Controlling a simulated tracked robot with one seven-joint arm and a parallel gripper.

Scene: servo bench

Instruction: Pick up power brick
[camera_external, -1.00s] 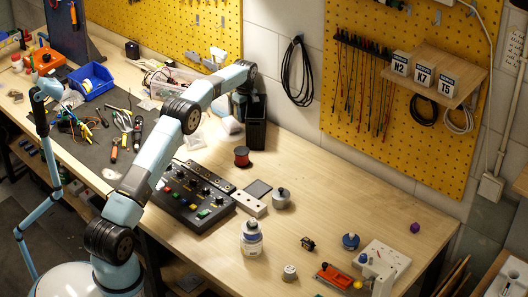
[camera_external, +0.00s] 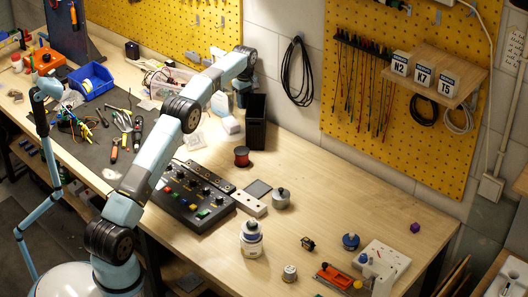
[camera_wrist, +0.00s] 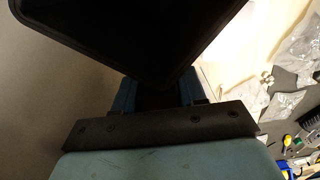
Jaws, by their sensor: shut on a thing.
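The bin's dark rim and inside (camera_wrist: 130,35) fill the top of the wrist view, just ahead of the fingers. I cannot tell from these views whether the held thing touches the bin.
Clear plastic bags (camera_wrist: 290,55) and hand tools lie to one side. A dark red spool (camera_external: 241,156), a black control panel (camera_external: 190,195) and a white bottle (camera_external: 251,239) stand nearer the front. The bench right of the bin is mostly free.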

